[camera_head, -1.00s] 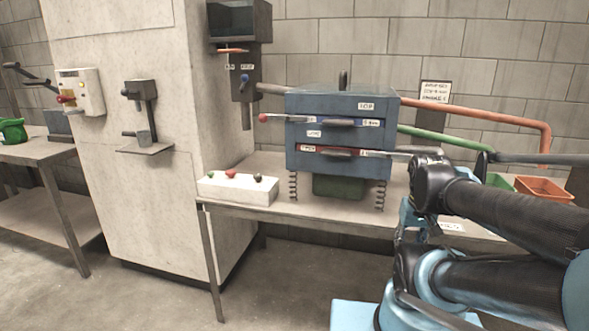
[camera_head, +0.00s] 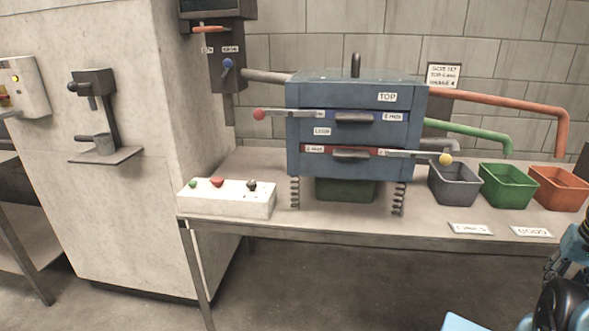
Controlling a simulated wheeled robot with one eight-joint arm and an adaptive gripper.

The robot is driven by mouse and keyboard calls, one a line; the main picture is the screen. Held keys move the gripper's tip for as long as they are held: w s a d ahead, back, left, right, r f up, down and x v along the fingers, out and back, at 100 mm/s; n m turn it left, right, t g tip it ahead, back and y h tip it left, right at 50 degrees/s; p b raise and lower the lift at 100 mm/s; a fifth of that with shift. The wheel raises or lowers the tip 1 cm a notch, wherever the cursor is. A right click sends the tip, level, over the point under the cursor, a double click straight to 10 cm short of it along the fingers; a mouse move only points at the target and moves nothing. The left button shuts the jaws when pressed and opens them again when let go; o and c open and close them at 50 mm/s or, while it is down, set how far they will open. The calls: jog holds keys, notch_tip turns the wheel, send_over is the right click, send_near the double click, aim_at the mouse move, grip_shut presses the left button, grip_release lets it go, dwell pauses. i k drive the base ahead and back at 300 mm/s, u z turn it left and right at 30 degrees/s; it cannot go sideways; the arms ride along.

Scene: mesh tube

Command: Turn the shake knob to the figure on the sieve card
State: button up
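A white control box (camera_head: 225,203) sits on the left front of the bench. It carries a green button (camera_head: 193,183), a red button (camera_head: 217,182) and a dark knob (camera_head: 252,185) at its right end; the knob's setting is too small to read. The sieve card (camera_head: 443,76) hangs on the wall behind the bench; its last line seems to say shake, but its figure is too small to read surely. The blue sieve machine (camera_head: 355,125) stands between them on springs. My gripper is not in view; only parts of my arm show at the lower right, apart from the box.
Grey (camera_head: 455,186), green (camera_head: 509,187) and orange (camera_head: 560,189) bins stand on the bench's right side, with two label cards before them. Levers with red (camera_head: 259,114) and yellow (camera_head: 445,159) balls stick out from the machine. A pale pillar (camera_head: 125,220) stands left of the bench.

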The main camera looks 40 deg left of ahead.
aim_at(252, 185)
jog(key=z, duration=0.55)
jog(key=k, duration=1.9)
jog(key=u, duration=2.6)
jog(key=i, duration=1)
